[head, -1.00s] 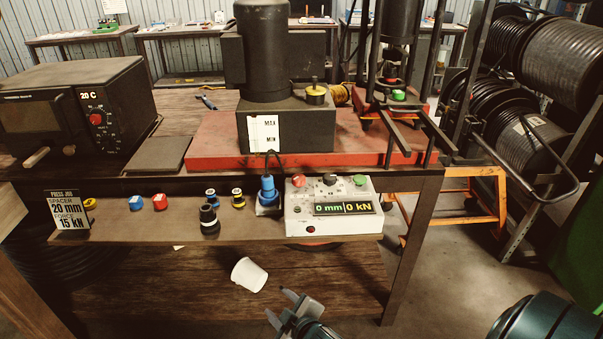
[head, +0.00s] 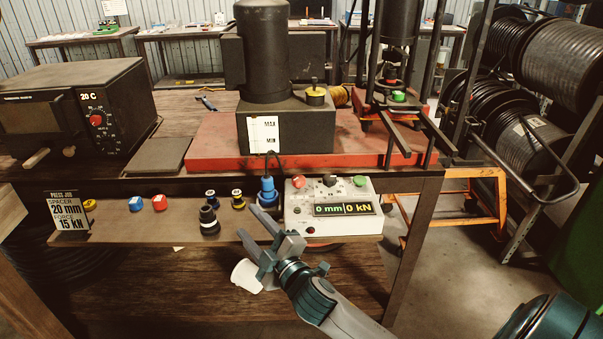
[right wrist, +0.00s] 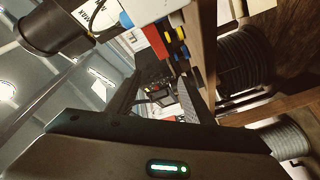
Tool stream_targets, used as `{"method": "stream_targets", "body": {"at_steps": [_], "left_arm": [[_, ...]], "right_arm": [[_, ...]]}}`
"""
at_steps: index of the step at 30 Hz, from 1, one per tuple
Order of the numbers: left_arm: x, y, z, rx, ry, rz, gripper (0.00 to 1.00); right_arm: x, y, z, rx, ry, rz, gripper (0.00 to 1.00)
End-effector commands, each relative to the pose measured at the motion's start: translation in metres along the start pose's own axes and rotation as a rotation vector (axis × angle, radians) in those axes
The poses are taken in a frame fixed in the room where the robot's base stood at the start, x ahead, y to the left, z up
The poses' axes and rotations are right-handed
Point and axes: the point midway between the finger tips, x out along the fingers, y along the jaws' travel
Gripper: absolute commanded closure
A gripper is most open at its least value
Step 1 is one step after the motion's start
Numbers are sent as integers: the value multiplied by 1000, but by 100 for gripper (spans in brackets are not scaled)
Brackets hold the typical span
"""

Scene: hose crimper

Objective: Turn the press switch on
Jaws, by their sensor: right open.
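The press control box (head: 333,215) is white and sits at the right end of the low front shelf. Its display (head: 345,209) reads 0 mm and 0 kN. On its top are a red button (head: 298,182), a dark knob (head: 330,180) and a green button (head: 360,181). Which of these is the switch I cannot tell for sure. My right gripper (head: 247,221) is open and empty, in front of the shelf and left of the box, apart from its controls. Its fingers (right wrist: 158,95) also show in the right wrist view. My left gripper is out of view.
A blue plug-like part (head: 267,192) stands just left of the box. Several dark and coloured fittings (head: 208,220) and a job card (head: 68,213) are farther left on the shelf. A white cup (head: 245,275) lies below, partly behind my gripper. The red press base (head: 215,150) is behind.

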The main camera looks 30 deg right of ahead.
Motion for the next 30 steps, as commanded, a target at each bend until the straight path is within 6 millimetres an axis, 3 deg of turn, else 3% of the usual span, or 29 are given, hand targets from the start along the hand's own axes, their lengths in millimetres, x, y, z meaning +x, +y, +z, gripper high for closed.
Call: {"method": "stream_targets", "body": {"at_steps": [6,9,12,16,19,23,26,30], "left_arm": [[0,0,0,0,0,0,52],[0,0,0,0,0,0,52],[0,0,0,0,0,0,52],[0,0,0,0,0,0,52],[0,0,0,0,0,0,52],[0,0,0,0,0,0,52],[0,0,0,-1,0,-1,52],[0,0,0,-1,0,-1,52]], "right_arm": [[49,61,-76,-343,343,175,53],[62,80,-115,-549,525,250,53],[69,91,-144,-764,699,305,53],[74,95,-166,-1048,913,340,53],[78,96,-165,-1269,1064,333,53],[84,101,-143,-1549,1241,270,53],[89,114,-112,-1749,1361,176,53],[91,149,-52,-1989,1503,-28,53]]}}
